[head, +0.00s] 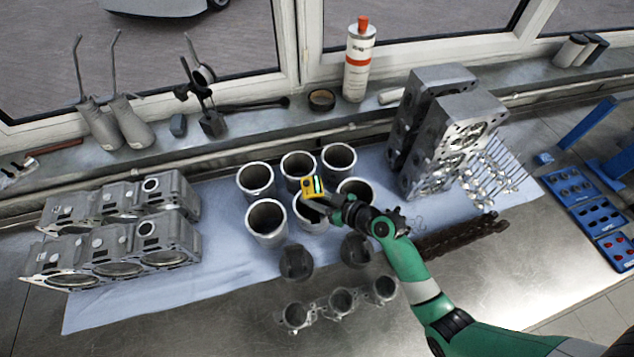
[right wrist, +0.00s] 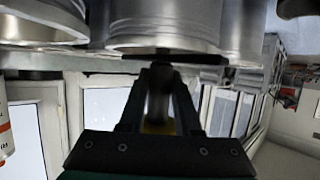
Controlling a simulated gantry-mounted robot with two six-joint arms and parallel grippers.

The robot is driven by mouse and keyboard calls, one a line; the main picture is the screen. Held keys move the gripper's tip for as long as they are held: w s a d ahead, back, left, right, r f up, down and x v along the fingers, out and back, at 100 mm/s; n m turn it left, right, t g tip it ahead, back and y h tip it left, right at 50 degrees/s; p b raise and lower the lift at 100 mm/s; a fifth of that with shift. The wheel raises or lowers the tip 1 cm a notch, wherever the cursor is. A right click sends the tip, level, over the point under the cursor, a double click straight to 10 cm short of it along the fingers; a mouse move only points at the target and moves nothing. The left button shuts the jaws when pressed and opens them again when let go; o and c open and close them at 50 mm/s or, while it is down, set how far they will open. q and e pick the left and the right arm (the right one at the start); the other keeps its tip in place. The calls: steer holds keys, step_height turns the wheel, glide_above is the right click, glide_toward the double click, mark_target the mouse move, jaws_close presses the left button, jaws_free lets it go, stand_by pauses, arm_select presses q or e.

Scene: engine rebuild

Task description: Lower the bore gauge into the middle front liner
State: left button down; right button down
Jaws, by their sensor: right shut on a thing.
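The yellow bore gauge (head: 309,187) with its small lit display is in my right gripper (head: 325,204), which is shut on it. It is over the back of the middle front liner (head: 308,226) in the head view. The gauge's lower end is hidden, so I cannot tell how far it is inside the liner. In the right wrist view, my right gripper (right wrist: 158,72) points at a shiny liner wall (right wrist: 165,30), and a dark shaft is between the fingers. My left gripper is not in view.
Liners stand close around: left front (head: 266,222), right front (head: 356,190) and a back row (head: 299,166). Dark pistons (head: 296,262) and connecting rods (head: 340,300) lie in front. Engine blocks (head: 120,240) are left, cylinder heads (head: 440,125) right. Bare bench (head: 200,325) is free at the front.

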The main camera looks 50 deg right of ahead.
mark_target(312, 185)
steer(key=shift+r, duration=0.1)
steer(key=shift+r+p, duration=2.55)
steer(key=shift+r, duration=0.45)
